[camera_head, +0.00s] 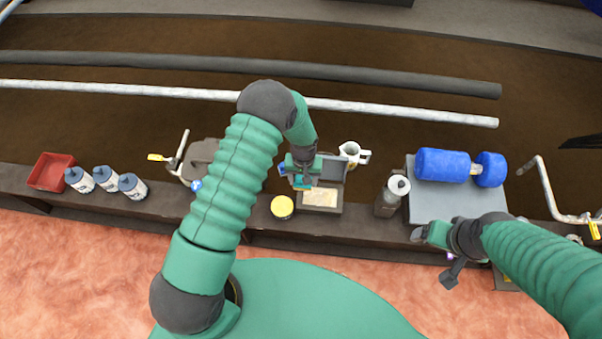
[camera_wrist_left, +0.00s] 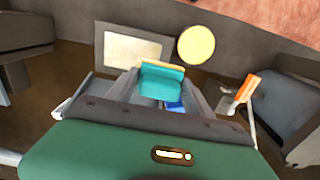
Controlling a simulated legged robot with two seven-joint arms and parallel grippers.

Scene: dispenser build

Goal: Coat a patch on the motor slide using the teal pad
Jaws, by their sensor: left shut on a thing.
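My left gripper (camera_head: 303,178) is shut on the teal pad (camera_head: 302,184), which also shows between the fingers in the left wrist view (camera_wrist_left: 162,82) with a thin tan edge. It is at the dark grey box (camera_head: 305,209) with a tan panel (camera_head: 320,197); I cannot tell whether pad and panel touch. A blue motor-like cylinder (camera_head: 442,165) lies on a grey plate (camera_head: 440,205) at right; I cannot tell for certain that this is the motor slide. My right gripper (camera_head: 440,252) appears open and empty by the plate's front edge.
On the narrow dark bench stand a yellow-topped can (camera_head: 282,207), a white jug (camera_head: 352,153), a grey bottle (camera_head: 390,195), several white bottles (camera_head: 105,178) and a red tray (camera_head: 52,171). Bent pipes with yellow handles stand left and right. Long pipes (camera_head: 400,112) lie behind.

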